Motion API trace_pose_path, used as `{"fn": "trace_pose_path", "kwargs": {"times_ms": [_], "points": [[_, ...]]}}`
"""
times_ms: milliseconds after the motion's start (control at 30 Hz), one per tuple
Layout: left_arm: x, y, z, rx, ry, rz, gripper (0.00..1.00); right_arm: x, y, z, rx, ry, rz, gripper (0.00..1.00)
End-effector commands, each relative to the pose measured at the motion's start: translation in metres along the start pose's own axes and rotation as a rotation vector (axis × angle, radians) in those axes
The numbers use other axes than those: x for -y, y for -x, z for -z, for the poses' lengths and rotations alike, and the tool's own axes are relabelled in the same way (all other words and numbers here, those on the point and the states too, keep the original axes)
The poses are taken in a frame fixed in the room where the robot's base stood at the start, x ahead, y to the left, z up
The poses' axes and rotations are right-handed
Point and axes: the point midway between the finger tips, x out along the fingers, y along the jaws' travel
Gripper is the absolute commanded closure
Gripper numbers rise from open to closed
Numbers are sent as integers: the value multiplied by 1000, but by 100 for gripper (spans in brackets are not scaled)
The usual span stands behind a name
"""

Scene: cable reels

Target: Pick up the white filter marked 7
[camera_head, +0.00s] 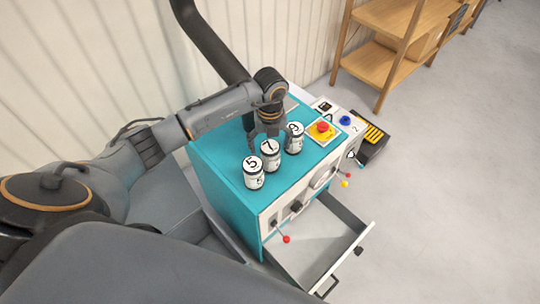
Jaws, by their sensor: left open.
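The white filter marked 7 (271,157) stands upright on the teal top of the machine (224,160), in the middle of a row of three. The white filter marked 5 (253,174) stands to its left and nearer. Another white filter (294,139) stands to its right and farther back; its mark is hard to read. My left gripper (265,139) points down just above and behind the filter marked 7, with its fingers open. I cannot tell whether a finger touches that filter. My right gripper is not in view.
A drawer (330,246) stands open at the machine's front. A red button on a yellow plate (323,130) and a blue knob (345,120) sit right of the filters. A wooden shelf (385,62) stands at the back. The floor at right is clear.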

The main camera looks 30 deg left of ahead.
Motion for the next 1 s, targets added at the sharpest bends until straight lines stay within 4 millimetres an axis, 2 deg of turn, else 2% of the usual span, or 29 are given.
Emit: {"fn": "trace_pose_path", "kwargs": {"times_ms": [233,500,800,1000], "points": [[0,-19,1,-2,0,0,18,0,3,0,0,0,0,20],[0,-57,2,-2,0,2,18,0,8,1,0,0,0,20],[0,-62,1,0,-1,2,18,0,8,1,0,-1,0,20],[0,-62,1,0,-1,2,58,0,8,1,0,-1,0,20]]}}
